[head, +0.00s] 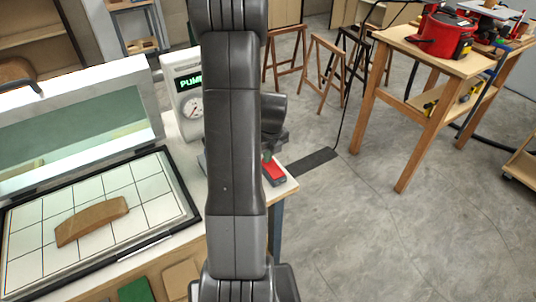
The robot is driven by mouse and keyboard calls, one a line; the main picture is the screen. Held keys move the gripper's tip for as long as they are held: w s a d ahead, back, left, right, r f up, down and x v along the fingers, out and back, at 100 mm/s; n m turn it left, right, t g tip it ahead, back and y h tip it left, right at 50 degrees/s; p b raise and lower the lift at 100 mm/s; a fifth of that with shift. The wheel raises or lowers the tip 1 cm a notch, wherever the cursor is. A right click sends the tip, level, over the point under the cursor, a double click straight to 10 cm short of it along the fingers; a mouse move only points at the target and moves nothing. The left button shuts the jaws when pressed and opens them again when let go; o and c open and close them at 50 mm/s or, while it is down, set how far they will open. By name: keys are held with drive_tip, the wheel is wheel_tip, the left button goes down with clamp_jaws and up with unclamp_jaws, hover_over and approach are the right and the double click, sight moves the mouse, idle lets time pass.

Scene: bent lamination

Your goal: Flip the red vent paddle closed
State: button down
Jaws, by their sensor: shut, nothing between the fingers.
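The red vent paddle (274,174) shows at the right corner of the bench, just right of my arm. Its left part is hidden behind my arm, so I cannot tell whether it stands open or closed. My gripper (267,152) is above and close to the paddle, mostly hidden behind my own arm link. It is shut and empty. I cannot tell whether it touches the paddle. A white pump unit (185,72) with a green lit display and a round gauge (193,107) stands left of my arm.
On the bench left is a press with a raised lid (150,95) and a gridded bed (150,183) bearing a curved wooden piece (92,221). A wooden table (398,45) with a red machine (442,35) stands at the back right.

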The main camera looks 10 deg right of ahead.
drive_tip(key=shift+f, duration=0.2)
drive_tip(key=shift+w+f+b, duration=0.1)
drive_tip(key=shift+f+b, duration=0.2)
drive_tip(key=shift+b, duration=0.1)
drive_tip(key=shift+r, duration=0.15)
drive_tip(key=shift+s+d+r+p, duration=0.2)
drive_tip(key=shift+s+r+p, duration=0.1)
drive_tip(key=shift+s, duration=0.35)
